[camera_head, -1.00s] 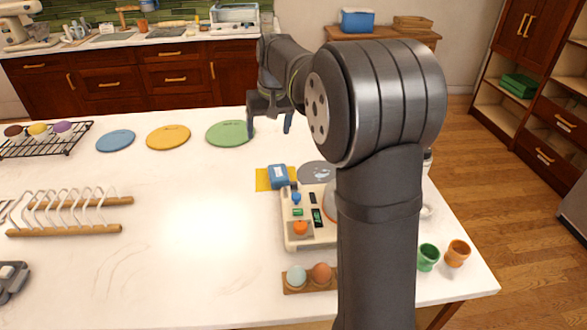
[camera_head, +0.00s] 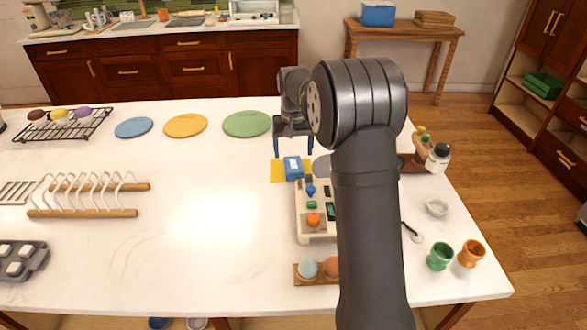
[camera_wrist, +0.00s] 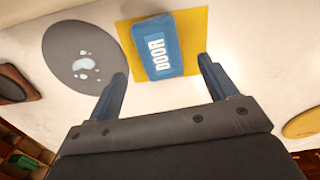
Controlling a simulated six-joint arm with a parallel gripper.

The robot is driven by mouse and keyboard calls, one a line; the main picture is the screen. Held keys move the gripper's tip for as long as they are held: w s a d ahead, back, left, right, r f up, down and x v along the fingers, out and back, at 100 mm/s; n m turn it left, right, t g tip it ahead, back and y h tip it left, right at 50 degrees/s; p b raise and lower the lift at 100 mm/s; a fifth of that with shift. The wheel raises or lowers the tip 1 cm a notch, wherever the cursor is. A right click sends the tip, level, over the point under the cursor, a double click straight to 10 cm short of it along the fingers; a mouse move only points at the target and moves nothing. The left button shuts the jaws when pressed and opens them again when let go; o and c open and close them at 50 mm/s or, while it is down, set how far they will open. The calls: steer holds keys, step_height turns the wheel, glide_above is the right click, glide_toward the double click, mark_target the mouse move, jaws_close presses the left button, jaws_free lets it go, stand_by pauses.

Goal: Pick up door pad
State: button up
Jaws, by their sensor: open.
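The door pad is a blue block (camera_head: 293,168) with white lettering that seems to read "DOOR" in the wrist view (camera_wrist: 157,46). It lies on a yellow square mat (camera_head: 278,172) on the white table. My gripper (camera_head: 294,150) is open and empty, with its fingers pointing down just behind the pad in the head view. In the wrist view the two blue fingertips (camera_wrist: 163,75) are spread wide, one on each side of the pad's near end, and do not appear to touch it.
A grey round mat (camera_wrist: 84,59) with water drops lies beside the yellow mat. A cream panel with coloured buttons (camera_head: 316,230) stands in front of the pad. A green disc (camera_head: 247,124) lies to the left.

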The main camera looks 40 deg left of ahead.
mark_target(294, 164)
steer(key=shift+f, duration=3)
steer(key=c, duration=1)
steer(key=shift+c, duration=0.3)
steer(key=shift+r, duration=0.1)
steer(key=shift+r, duration=0.5)
steer(key=r, duration=0.1)
steer(key=d+r, duration=0.1)
steer(key=r, duration=0.1)
steer(key=shift+w+d+r, duration=0.15)
steer(key=shift+w+r, duration=0.1)
steer(key=shift+r, duration=0.15)
steer(key=w+d+r, duration=0.3)
steer(key=d+r, duration=0.3)
steer(key=d, duration=0.3)
steer(key=shift+w+d, duration=0.3)
steer(key=shift+d, duration=0.05)
